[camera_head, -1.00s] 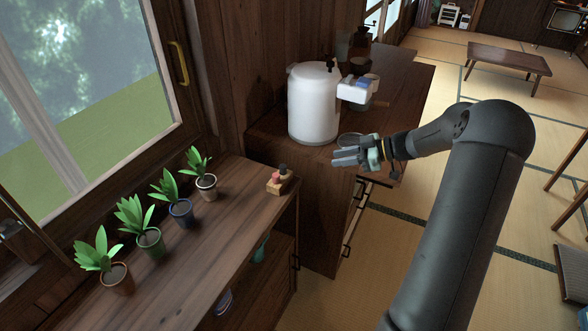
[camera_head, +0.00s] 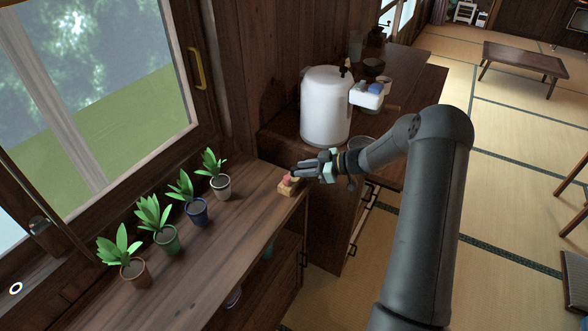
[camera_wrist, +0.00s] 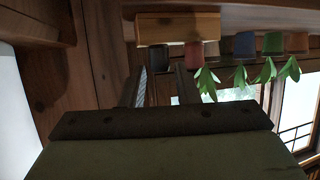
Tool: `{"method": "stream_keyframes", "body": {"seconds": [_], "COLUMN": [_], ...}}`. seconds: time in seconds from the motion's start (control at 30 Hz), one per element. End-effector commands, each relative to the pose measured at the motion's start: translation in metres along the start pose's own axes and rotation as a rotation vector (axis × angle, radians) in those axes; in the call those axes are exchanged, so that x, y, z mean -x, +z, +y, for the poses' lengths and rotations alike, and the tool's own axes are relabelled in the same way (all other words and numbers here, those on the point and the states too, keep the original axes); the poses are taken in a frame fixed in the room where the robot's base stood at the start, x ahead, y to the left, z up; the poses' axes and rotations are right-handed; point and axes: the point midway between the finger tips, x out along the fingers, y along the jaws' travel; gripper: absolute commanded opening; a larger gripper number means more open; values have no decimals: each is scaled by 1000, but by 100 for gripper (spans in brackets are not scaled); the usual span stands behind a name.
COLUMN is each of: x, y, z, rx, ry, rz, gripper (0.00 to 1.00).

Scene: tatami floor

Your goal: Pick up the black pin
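The small wooden block (camera_head: 286,190) sits near the right end of the plant shelf, with a reddish pin (camera_head: 289,177) on it. The block also shows upside down at the top of the wrist view (camera_wrist: 178,27). There a dark pin, which looks like the black pin (camera_wrist: 159,58), stands beside the reddish pin (camera_wrist: 194,54). My gripper (camera_head: 297,169) is at the block, and its fingers hide the black pin in the head view. In the wrist view my gripper (camera_wrist: 160,82) is open, with a finger on either side of the dark pin. Contact cannot be told.
Several potted plants (camera_head: 197,212) stand in a row along the wooden shelf (camera_head: 225,245), left of the block. A white canister (camera_head: 325,108) stands on the cabinet behind my gripper. A window (camera_head: 100,90) is at the left. The shelf in front of the block is clear.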

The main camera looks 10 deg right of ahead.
Motion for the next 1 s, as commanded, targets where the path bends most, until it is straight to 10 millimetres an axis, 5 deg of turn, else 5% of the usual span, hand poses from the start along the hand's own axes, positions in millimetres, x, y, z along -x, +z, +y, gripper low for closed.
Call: {"method": "stream_keyframes", "body": {"seconds": [0.17, 0.4, 0.53, 1.0], "x": [-20, -23, -23, -19], "y": [-2, 0, 0, -9], "z": [0, 0, 0, 1], "rx": [0, 0, 0, 1], "ry": [-1, 1, 1, 1], "rz": [0, -1, -1, 0], "gripper": [28, 28, 0, 0]}}
